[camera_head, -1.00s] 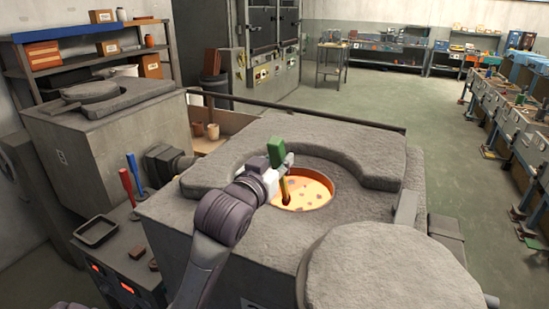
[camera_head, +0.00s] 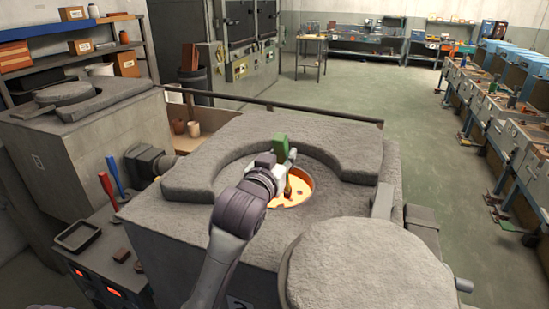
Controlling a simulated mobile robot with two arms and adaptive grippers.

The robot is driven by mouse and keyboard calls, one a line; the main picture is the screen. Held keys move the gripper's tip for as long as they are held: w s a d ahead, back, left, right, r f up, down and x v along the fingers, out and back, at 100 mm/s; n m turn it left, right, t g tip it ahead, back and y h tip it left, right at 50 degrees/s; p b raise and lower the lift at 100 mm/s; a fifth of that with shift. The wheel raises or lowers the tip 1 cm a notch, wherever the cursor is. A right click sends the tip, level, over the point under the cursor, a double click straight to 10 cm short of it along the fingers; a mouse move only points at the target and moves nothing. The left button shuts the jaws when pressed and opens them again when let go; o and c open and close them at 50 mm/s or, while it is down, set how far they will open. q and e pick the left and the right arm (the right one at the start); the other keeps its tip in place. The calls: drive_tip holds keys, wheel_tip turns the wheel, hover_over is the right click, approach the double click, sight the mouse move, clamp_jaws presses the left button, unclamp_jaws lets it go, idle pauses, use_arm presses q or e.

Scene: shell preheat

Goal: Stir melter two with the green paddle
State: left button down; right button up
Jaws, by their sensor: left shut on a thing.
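The near melter (camera_head: 232,219) is a grey stone-like block with a round opening. Glowing orange-yellow melt (camera_head: 297,189) with darker lumps shows in the opening, partly covered by my left arm. My left gripper (camera_head: 285,168) is over the opening, shut on the green paddle (camera_head: 279,149). The paddle's green handle stands up above the fingers. Its lower shaft reaches down into the opening; its end is hidden. My right gripper is not in view.
A round stone lid (camera_head: 368,268) lies at the right front of the melter. A red paddle (camera_head: 108,190) and a blue paddle (camera_head: 115,174) stand at the left by a black tray (camera_head: 77,236). A second melter (camera_head: 66,92) with its lid on is behind left.

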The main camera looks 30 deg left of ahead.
use_arm(q)
drive_tip(key=shift+w, duration=0.3)
drive_tip(key=shift+s+a+r, duration=0.1)
drive_tip(key=a, duration=0.1)
drive_tip(key=w+a, duration=0.1)
drive_tip(key=a, duration=0.1)
drive_tip(key=shift+w+a+p, duration=0.3)
drive_tip(key=shift+a+p, duration=0.05)
drive_tip(key=shift+p, duration=0.05)
